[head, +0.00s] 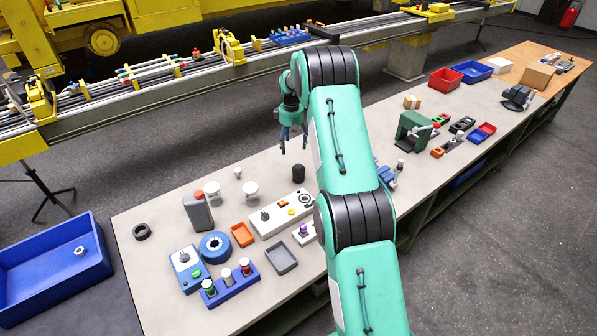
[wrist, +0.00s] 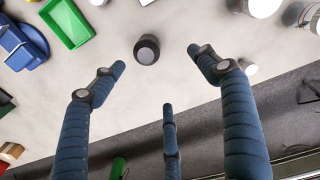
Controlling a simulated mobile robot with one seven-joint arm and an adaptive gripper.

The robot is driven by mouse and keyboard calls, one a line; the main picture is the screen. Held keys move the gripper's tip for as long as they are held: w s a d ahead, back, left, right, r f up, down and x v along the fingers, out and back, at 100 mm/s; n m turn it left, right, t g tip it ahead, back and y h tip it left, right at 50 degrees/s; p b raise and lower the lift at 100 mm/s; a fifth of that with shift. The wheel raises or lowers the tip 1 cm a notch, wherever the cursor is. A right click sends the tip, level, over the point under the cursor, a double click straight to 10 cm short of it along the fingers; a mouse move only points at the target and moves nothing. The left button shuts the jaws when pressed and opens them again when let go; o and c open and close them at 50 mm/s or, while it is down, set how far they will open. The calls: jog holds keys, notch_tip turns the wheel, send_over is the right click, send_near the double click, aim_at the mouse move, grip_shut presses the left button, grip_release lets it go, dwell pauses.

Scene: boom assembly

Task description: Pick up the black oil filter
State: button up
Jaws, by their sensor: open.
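The black oil filter (head: 298,173) is a small dark cylinder on the grey workbench (head: 345,168), right of two white mushroom-shaped parts. In the wrist view the filter (wrist: 147,49) stands on the pale bench top, apart from the fingers. My gripper (head: 293,146) hangs above the bench near the filter, fingers pointing down. In the wrist view my gripper (wrist: 158,68) has its three blue fingers spread and empty. The filter shows beyond the fingertips, between the left and right ones. Nothing hides it in either view.
A white control box (head: 280,215), a grey bottle (head: 198,213), an orange tray (head: 242,234) and a blue ring (head: 215,247) stand left of the filter. A green tray (wrist: 66,22) lies near it in the wrist view. Bare bench surrounds the filter.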

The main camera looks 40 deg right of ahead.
jog(key=p, duration=0.1)
send_near(298, 166)
jog(key=shift+w+d, duration=0.15)
jog(key=shift+w, duration=0.1)
jog(key=shift+f, duration=4.25)
jog(key=shift+f, duration=0.1)
jog(key=shift+s+d+f+p, duration=0.1)
jog(key=shift+f+p, duration=0.15)
jog(key=shift+f, duration=1)
jog(key=shift+s+f+p, duration=0.1)
jog(key=shift+f+p, duration=0.1)
jog(key=shift+f, duration=1.05)
jog(key=shift+c, duration=0.5)
